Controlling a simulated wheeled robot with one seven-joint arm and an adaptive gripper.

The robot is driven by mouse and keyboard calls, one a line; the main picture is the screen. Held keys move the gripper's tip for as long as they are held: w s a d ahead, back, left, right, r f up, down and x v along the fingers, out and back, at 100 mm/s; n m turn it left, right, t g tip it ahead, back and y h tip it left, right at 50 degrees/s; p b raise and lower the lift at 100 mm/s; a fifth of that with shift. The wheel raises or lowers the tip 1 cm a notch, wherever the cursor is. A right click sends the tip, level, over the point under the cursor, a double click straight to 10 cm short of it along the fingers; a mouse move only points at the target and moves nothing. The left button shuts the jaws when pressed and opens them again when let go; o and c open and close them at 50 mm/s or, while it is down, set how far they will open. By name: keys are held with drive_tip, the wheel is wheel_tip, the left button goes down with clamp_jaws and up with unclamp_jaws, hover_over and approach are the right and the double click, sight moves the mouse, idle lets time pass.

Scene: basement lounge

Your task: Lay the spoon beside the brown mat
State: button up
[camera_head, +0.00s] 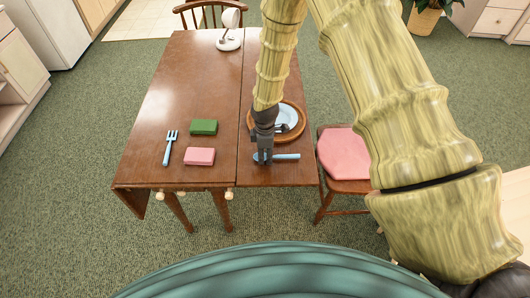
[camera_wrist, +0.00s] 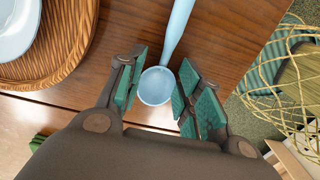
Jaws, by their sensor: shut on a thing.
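The light blue spoon (camera_head: 287,156) lies level at the near end of the dark wooden table, its handle pointing right. My gripper (camera_head: 263,158) points down and is shut on the spoon at its bowl end. In the wrist view the spoon's bowl (camera_wrist: 157,87) sits between the green finger pads. I cannot tell whether the spoon touches the table. The round brown mat (camera_head: 302,132), with a ribbed rim (camera_wrist: 72,52) in the wrist view, lies just beyond the spoon and apart from it. A pale blue plate (camera_head: 288,117) rests on it, partly hidden by my arm.
A light blue fork (camera_head: 171,148), a green block (camera_head: 203,127) and a pink block (camera_head: 199,156) lie on the table's left part. A white lamp (camera_head: 229,38) stands at the far end. A chair with a pink cushion (camera_head: 343,153) is at the right edge. The table's middle is clear.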

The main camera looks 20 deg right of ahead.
drive_tip(key=shift+f, duration=0.2)
drive_tip(key=shift+f, duration=0.15)
drive_tip(key=o, duration=0.9)
drive_tip(key=shift+r, duration=0.25)
wheel_tip(320, 180, up, 12)
drive_tip(key=b, duration=0.3)
drive_tip(key=shift+b, duration=0.3)
drive_tip(key=shift+f, duration=0.1)
